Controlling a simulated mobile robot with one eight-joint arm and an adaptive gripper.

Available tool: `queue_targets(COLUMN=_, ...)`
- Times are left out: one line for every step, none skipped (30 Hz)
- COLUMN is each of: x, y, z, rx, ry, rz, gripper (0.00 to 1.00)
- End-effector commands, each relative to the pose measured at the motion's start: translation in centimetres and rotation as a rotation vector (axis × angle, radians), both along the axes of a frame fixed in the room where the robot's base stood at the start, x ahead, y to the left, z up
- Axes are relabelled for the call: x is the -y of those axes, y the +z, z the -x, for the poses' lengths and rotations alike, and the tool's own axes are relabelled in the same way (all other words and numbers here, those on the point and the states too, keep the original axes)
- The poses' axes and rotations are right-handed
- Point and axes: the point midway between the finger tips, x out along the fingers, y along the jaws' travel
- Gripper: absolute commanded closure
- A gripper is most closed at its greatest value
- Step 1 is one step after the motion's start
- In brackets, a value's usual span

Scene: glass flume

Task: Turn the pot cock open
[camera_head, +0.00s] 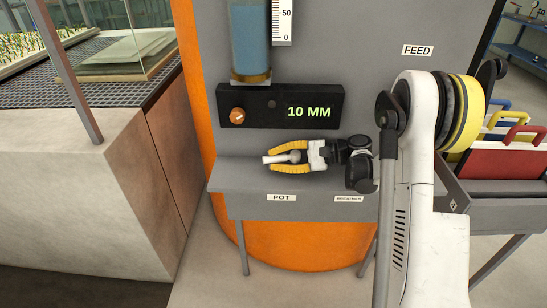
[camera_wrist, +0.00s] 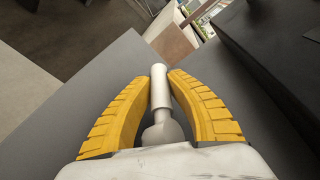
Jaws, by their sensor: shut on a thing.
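The pot cock (camera_head: 280,158) shows as a pale grey lever above the POT label (camera_head: 281,198) on the grey shelf. In the wrist view the cock (camera_wrist: 160,90) is a cylindrical lever on a rounded base. My gripper (camera_head: 272,158) comes in from the right with yellow ribbed fingers, one on each side of the lever. In the wrist view my gripper (camera_wrist: 161,76) is shut on the lever, which lies lengthwise between the fingers with its end near the fingertips.
Above the shelf (camera_head: 240,178) a black panel (camera_head: 270,108) has an orange knob (camera_head: 237,115) and reads 10 MM. A blue-filled tube (camera_head: 250,38) and a scale (camera_head: 282,20) stand above it. A concrete block (camera_head: 80,190) is at left; coloured folders (camera_head: 500,152) are at right.

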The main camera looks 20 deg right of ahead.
Motion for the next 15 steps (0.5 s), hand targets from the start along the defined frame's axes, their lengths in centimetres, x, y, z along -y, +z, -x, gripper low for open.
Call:
queue_targets(x=-0.06, y=-0.08, z=0.09, rx=-0.001, ry=0.008, rz=0.002, gripper=1.00)
queue_targets(x=-0.06, y=-0.08, z=0.11, rx=-0.001, ry=0.010, rz=0.002, gripper=1.00)
queue_targets(x=-0.08, y=-0.08, z=0.13, rx=-0.001, ry=0.010, rz=0.002, gripper=1.00)
queue_targets(x=-0.08, y=-0.09, z=0.14, rx=-0.002, ry=0.010, rz=0.002, gripper=1.00)
queue_targets(x=-0.09, y=-0.09, z=0.13, rx=-0.002, ry=0.010, rz=0.002, gripper=1.00)
queue_targets(x=-0.09, y=-0.09, z=0.13, rx=-0.002, ry=0.010, rz=0.002, gripper=1.00)
queue_targets(x=-0.10, y=-0.10, z=0.13, rx=-0.002, ry=0.010, rz=0.002, gripper=1.00)
queue_targets(x=-0.10, y=-0.10, z=0.13, rx=-0.002, ry=0.010, rz=0.002, gripper=1.00)
queue_targets(x=-0.10, y=-0.10, z=0.13, rx=-0.002, ry=0.009, rz=0.002, gripper=0.72)
queue_targets(x=-0.10, y=-0.10, z=0.13, rx=-0.002, ry=0.009, rz=0.002, gripper=0.69)
queue_targets(x=-0.10, y=-0.10, z=0.13, rx=-0.002, ry=0.009, rz=0.002, gripper=0.69)
queue_targets(x=-0.09, y=-0.10, z=0.12, rx=-0.001, ry=0.008, rz=0.002, gripper=0.69)
queue_targets(x=-0.08, y=-0.09, z=0.12, rx=-0.001, ry=0.008, rz=0.002, gripper=0.69)
queue_targets(x=-0.08, y=-0.08, z=0.11, rx=-0.001, ry=0.008, rz=0.002, gripper=0.69)
queue_targets(x=-0.07, y=-0.07, z=0.10, rx=-0.001, ry=0.008, rz=0.002, gripper=0.69)
